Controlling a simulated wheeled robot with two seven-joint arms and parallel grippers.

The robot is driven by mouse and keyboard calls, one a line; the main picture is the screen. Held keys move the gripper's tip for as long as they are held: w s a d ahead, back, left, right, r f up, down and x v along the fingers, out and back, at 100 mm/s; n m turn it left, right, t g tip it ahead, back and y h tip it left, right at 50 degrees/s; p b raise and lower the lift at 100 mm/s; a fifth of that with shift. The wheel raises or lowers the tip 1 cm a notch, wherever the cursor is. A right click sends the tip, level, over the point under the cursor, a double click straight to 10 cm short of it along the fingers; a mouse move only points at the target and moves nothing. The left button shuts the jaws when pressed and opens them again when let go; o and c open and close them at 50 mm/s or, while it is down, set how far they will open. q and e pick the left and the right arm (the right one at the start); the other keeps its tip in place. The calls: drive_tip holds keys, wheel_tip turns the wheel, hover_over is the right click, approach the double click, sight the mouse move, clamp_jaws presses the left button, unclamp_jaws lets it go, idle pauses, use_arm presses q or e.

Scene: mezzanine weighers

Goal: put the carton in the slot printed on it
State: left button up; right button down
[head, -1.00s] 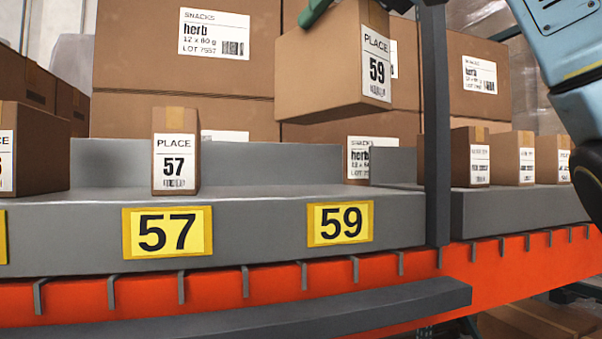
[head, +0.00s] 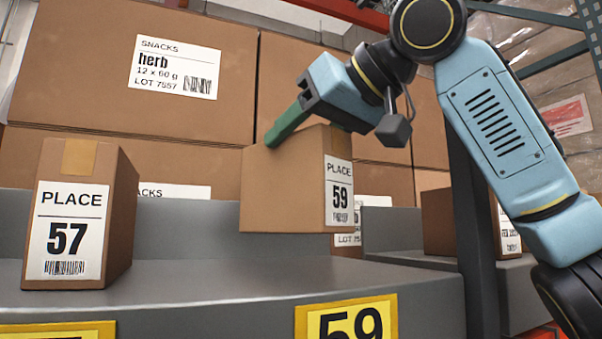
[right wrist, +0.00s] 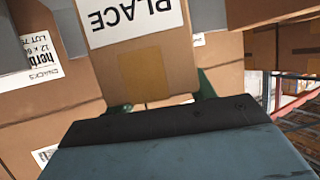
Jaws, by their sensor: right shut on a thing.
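The carton (head: 285,190) is brown with a white label reading PLACE 59. It hangs in the air over the grey shelf (head: 240,285), behind and above the yellow 59 plate (head: 347,320), slightly tilted. My right gripper (head: 308,125) is shut on its top part, with a green finger across the near side. In the right wrist view the carton (right wrist: 145,75) sits between the green fingers, its PLACE label upside down. Clearance under the carton is hard to judge. My left gripper is not in view.
A carton labelled PLACE 57 (head: 80,215) stands on the shelf at left, above a partly cut-off yellow plate (head: 58,331). Large snack boxes (head: 130,70) are stacked behind. A dark upright post (head: 472,235) stands to the right, with another carton (head: 450,222) beyond it.

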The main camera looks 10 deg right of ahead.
sight(301, 168)
drive_tip(key=shift+f, duration=0.2)
wheel_tip(301, 168, down, 3)
drive_tip(key=shift+f, duration=0.45)
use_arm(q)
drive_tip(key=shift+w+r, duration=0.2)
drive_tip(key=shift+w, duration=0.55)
use_arm(e)
drive_tip(key=shift+a, duration=0.1)
drive_tip(key=shift+f, duration=0.15)
drive_tip(key=c, duration=0.5)
unclamp_jaws()
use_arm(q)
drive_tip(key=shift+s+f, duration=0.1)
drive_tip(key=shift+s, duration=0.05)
